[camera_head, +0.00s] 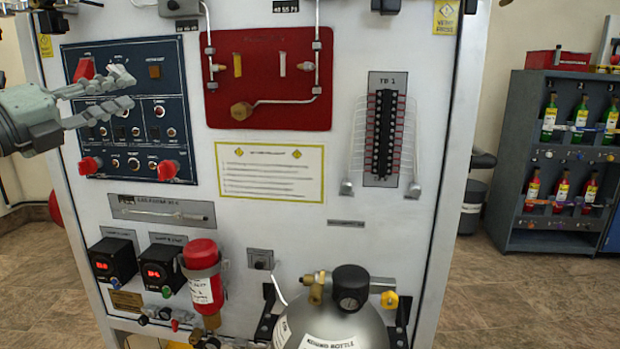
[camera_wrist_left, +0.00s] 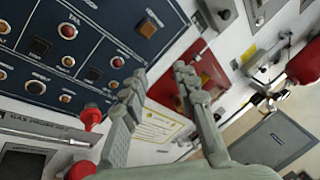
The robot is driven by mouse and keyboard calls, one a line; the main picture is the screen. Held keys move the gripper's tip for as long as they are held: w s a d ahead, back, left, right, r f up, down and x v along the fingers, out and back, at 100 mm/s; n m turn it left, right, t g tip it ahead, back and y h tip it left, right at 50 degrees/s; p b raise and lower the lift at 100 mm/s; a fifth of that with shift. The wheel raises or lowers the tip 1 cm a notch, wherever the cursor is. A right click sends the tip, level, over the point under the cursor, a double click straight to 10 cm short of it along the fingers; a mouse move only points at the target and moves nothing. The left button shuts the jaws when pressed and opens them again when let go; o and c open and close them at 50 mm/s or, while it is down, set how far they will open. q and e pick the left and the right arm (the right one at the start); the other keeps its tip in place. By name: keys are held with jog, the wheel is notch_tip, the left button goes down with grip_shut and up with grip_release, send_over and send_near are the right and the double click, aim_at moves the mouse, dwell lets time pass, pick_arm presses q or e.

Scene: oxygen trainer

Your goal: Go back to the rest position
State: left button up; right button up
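My left gripper (camera_head: 128,92) is in front of the dark blue control panel (camera_head: 175,107) at the upper left of the trainer board. Its fingers are spread apart with nothing between them, and it also shows open in the left wrist view (camera_wrist_left: 160,88). Behind the fingers, a red knob (camera_head: 84,70) at the panel's top is partly hidden. Two more red knobs, a left one (camera_head: 90,165) and a right one (camera_head: 168,170), sit along the panel's lower edge. Whether the fingers touch the panel cannot be told. My right gripper is not identifiable in these views.
The white board (camera_head: 390,245) carries a red plate (camera_head: 290,110), a terminal block (camera_head: 384,135), a red cylinder (camera_head: 203,275) and a grey bottle (camera_head: 330,325). A dark rack (camera_head: 510,180) with several small bottles stands at the right. Brown floor (camera_head: 490,290) lies open between them.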

pick_arm(q)
jog(key=s+a+f+n+g+y+p, duration=0.1)
jog(key=a+f+n+y, duration=0.2)
jog(key=f+n+y, duration=0.85)
jog(key=s+a+f+n+g+y+p, duration=0.1)
jog(key=s+a+f+n+y, duration=0.15)
jog(key=f+n, duration=1.7)
jog(key=s+d+f+m+g, duration=0.2)
jog(key=s+f+g, duration=0.15)
jog(key=f, duration=0.75)
jog(key=s+d+f+m+g, duration=0.1)
jog(key=s+f+g, duration=0.3)
jog(key=f, duration=0.7)
jog(key=s+d+f+g+h, duration=0.2)
jog(key=s+d+f, duration=0.3)
jog(key=s, duration=0.3)
jog(key=s+d+f+g+h, duration=0.2)
jog(key=s+d+f, duration=0.3)
jog(key=s+f, duration=0.3)
jog(key=shift+s+d+f+g, duration=0.15)
jog(key=shift+s+d+g, duration=0.25)
jog(key=shift+s+g, duration=0.4)
pick_arm(e)
jog(key=a+x, duration=0.1)
jog(key=x, duration=0.5)
jog(key=shift+s+a+f, duration=0.15)
jog(key=shift+s+f, duration=0.05)
jog(key=shift+f, duration=0.4)
